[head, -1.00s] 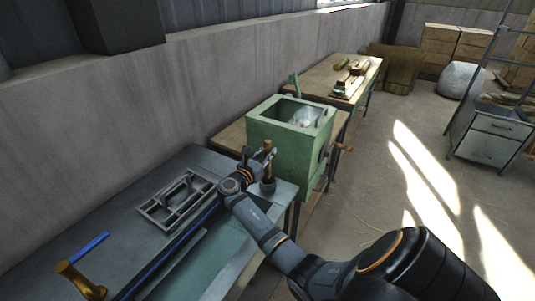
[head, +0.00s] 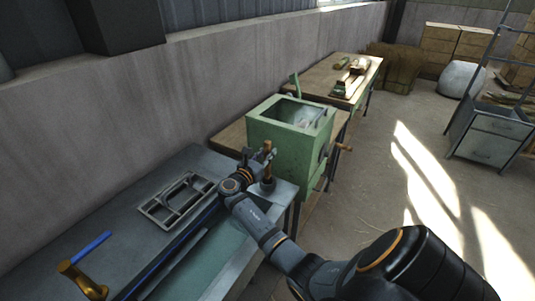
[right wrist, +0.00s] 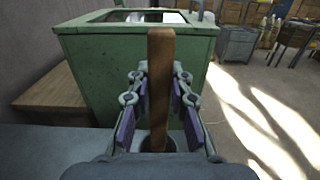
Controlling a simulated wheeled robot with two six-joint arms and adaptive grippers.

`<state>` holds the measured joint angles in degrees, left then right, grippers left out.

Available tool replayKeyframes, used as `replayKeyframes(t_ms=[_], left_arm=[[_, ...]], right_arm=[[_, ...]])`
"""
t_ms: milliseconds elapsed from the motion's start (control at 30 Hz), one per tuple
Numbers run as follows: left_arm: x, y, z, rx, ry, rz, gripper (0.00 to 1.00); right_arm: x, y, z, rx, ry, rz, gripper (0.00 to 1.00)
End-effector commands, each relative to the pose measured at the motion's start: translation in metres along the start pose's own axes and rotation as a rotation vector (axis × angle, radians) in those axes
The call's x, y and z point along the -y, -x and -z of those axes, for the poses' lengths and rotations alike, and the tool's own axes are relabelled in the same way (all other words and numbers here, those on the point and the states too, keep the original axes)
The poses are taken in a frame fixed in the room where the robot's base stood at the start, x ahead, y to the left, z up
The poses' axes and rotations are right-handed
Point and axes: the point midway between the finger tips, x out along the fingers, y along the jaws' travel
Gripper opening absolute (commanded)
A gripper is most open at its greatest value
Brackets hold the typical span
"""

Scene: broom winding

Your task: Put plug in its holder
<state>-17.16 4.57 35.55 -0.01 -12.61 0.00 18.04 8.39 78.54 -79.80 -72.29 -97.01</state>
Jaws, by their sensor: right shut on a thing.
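The plug is a brown wooden stick (head: 267,147), standing upright at the table's right corner. My right gripper (head: 261,158) is shut on it; in the right wrist view both purple-padded fingers (right wrist: 158,98) flank the plug (right wrist: 160,55). The holder is a small dark round cup (head: 268,187) on the table corner. In the right wrist view the plug's lower end meets the opening of the holder (right wrist: 172,145); how deep it sits is hidden. My left gripper is not in view.
A green metal box (head: 290,129) with a crank stands just beyond the holder. A grey metal frame (head: 178,198), a blue bar (head: 91,248) and a brass-coloured crank (head: 80,279) are on the grey table (head: 110,215). Open floor lies to the right.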

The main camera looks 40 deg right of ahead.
Motion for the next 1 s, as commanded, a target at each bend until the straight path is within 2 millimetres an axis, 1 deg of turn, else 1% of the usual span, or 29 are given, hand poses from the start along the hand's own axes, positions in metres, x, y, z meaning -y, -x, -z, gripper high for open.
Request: replayKeyframes(t_ms=[333, 667, 1000], left_arm=[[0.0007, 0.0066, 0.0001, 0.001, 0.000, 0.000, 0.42], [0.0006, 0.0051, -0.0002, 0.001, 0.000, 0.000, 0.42], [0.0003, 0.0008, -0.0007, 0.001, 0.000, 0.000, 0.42]], right_arm=[[0.0000, 0.0000, -0.0014, 0.001, 0.001, 0.000, 0.00], [0.0000, 0.0000, 0.0001, 0.001, 0.000, 0.000, 0.00], [0.0000, 0.0000, 0.0066, 0.001, -0.001, 0.000, 0.00]])
